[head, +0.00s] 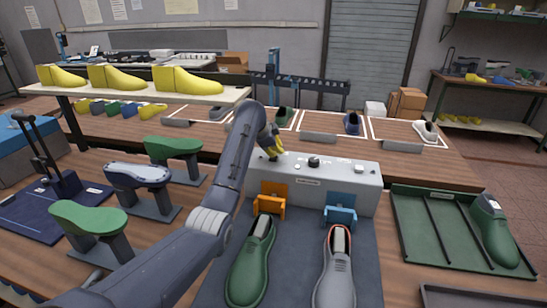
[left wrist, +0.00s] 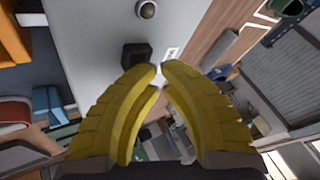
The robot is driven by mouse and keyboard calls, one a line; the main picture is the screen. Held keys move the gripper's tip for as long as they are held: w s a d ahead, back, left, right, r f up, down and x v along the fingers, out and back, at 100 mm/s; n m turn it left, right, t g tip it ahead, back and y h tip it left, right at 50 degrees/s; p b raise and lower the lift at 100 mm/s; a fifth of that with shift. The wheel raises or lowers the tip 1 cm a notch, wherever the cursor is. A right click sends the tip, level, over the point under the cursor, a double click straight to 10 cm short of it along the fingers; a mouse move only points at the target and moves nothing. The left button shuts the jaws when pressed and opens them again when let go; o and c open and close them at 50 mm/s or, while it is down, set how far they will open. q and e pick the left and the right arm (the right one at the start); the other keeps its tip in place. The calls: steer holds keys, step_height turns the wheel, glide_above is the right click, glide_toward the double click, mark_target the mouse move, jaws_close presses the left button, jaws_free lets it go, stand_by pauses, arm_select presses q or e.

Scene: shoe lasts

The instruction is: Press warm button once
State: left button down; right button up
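The light grey control box (head: 335,187) stands behind the shoe mat, with small controls on its top. A black knob (head: 314,161) and a small pale button (head: 297,166) show there; their labels are too small to read, so I cannot tell which control is the warm button. My left gripper (head: 275,154) is over the left end of the box top, its yellow fingers pointing down. In the left wrist view its fingertips (left wrist: 160,70) come together with nothing between them, near a dark square block (left wrist: 135,54) and a round knob (left wrist: 147,9). My right gripper is out of view.
An orange bracket (head: 270,197) and a blue bracket (head: 341,208) stand before the box. A green shoe (head: 251,262) and a grey shoe (head: 335,275) lie on the mat. A green tray (head: 440,245) is at right; a shelf with yellow lasts (head: 188,80) is at left.

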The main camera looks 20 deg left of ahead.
arm_select(q)
steer(key=shift+f, duration=0.25)
steer(key=shift+r, duration=0.2)
stand_by(0.4)
steer(key=shift+r, duration=0.8)
steer(key=shift+r, duration=0.1)
steer(key=shift+r, duration=2.4)
steer(key=shift+d, duration=0.1)
